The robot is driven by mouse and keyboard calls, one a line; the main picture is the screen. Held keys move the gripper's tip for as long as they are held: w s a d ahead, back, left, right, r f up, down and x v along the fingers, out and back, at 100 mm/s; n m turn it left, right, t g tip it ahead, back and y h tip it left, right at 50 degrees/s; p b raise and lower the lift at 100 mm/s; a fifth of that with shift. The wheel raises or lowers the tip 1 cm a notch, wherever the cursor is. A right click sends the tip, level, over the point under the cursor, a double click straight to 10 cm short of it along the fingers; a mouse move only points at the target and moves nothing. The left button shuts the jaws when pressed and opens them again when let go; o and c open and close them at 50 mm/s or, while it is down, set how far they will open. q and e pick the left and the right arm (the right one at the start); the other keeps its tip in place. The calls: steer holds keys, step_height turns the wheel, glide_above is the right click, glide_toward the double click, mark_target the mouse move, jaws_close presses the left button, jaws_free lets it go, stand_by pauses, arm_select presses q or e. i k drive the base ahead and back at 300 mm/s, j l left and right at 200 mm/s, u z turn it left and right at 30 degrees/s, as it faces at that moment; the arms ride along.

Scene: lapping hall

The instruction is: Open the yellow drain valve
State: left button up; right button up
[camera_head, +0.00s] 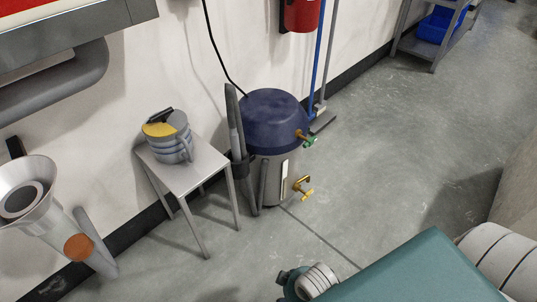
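The yellow drain valve (304,188) sticks out to the right from the lower side of a grey upright tank (271,178) with a dark blue domed top (272,117). It has a brass-yellow spout and a small cross-shaped handle. The tank stands on the floor against the wall. A second valve with a green handle (310,141) sits higher on the same side, below the dome. Neither of my grippers is seen in this view, and nothing touches the yellow valve.
A small grey table (206,172) left of the tank carries a stack of round ribbed parts (172,143). A metal funnel-shaped fitting (28,187) is at far left. Blue pipes and a red container (301,14) are behind the tank. Open floor (400,140) lies right of it.

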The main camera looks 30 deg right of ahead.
mark_target(307, 196)
steer(key=z, duration=0.45)
steer(key=i+z, duration=0.15)
steer(key=z, duration=0.3)
steer(key=i+z, duration=0.1)
steer(key=z, duration=0.35)
